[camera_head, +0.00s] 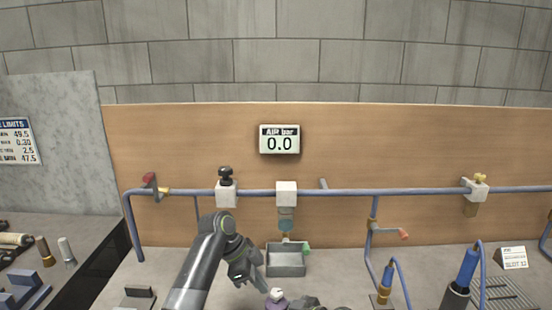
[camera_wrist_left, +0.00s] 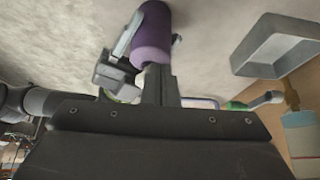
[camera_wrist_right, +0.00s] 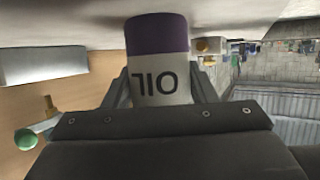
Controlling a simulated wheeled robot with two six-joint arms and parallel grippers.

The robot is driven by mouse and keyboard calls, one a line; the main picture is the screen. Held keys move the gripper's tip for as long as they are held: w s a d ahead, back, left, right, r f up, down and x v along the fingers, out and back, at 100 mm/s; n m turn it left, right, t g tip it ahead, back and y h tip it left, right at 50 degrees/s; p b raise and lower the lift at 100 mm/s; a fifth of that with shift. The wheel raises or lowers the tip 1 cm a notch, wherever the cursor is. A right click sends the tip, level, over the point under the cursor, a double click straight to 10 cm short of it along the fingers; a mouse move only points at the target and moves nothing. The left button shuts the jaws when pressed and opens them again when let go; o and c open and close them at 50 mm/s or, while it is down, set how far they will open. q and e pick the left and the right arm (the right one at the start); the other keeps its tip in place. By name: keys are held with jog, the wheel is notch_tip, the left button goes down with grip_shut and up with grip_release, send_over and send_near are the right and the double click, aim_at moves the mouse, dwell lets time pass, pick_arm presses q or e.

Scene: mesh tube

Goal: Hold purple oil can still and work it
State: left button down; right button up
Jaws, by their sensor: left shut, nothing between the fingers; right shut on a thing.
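The purple oil can (camera_head: 277,301) is at the bottom of the head view, mostly cut off. In the right wrist view the can (camera_wrist_right: 158,80) shows a white band with upside-down OIL lettering and a dark purple end. My right gripper (camera_wrist_right: 160,92) is shut on it, one finger on each side. My left gripper (camera_head: 263,287) is shut and empty, close beside the can. In the left wrist view its joined fingertips (camera_wrist_left: 158,72) are at the near, lighter purple end of the can (camera_wrist_left: 152,38). I cannot tell if they touch it.
A grey open tray (camera_head: 286,262) stands behind the grippers, under a pipe fitting. A blue pipe (camera_head: 340,191) with valves runs along the wooden backboard. A gauge (camera_head: 279,139) reads 0.0. Blue-handled tools (camera_head: 466,270) stand at right. Bench left of my left arm is mostly clear.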

pick_arm(q)
jog(key=shift+s+d, duration=0.15)
jog(key=shift+d, duration=0.2)
jog(key=shift+s, duration=0.2)
dwell(0.4)
jog(key=shift+s, duration=0.7)
jog(key=shift+a, duration=0.25)
jog(key=shift+a, duration=0.1)
jog(key=shift+r, duration=0.15)
notch_tip(320, 180, up, 6)
jog(key=shift+a+f, duration=0.1)
jog(key=shift+a, duration=0.05)
